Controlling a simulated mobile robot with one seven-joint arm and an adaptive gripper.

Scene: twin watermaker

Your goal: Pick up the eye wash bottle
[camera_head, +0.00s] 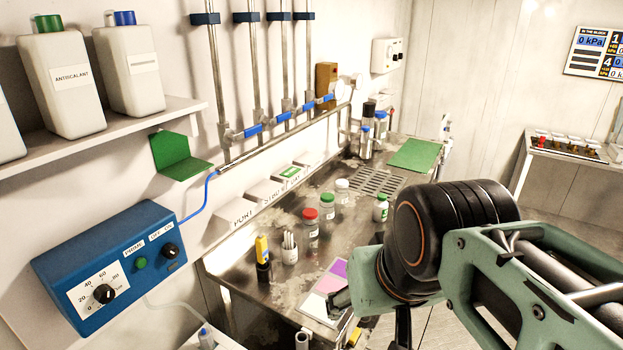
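No bottle carries a label I can read as eye wash. A small white bottle with a green cap (380,208) stands upright on the steel bench, just left of my arm's black joint, and may be it. My arm comes in from the right. Dark parts of my gripper (372,315) show low in the picture, in front of the bench and partly cut off by the bottom edge. Its fingertips are not clear, so I cannot tell whether it is open. The green-capped bottle stands apart from it.
The steel bench (285,285) holds red-, green- and white-capped jars (311,232), a cup of white sticks (290,250) and a yellow-topped item (262,255). Pipes (222,90), a blue control box (110,265) and an empty green bracket (178,157) line the wall.

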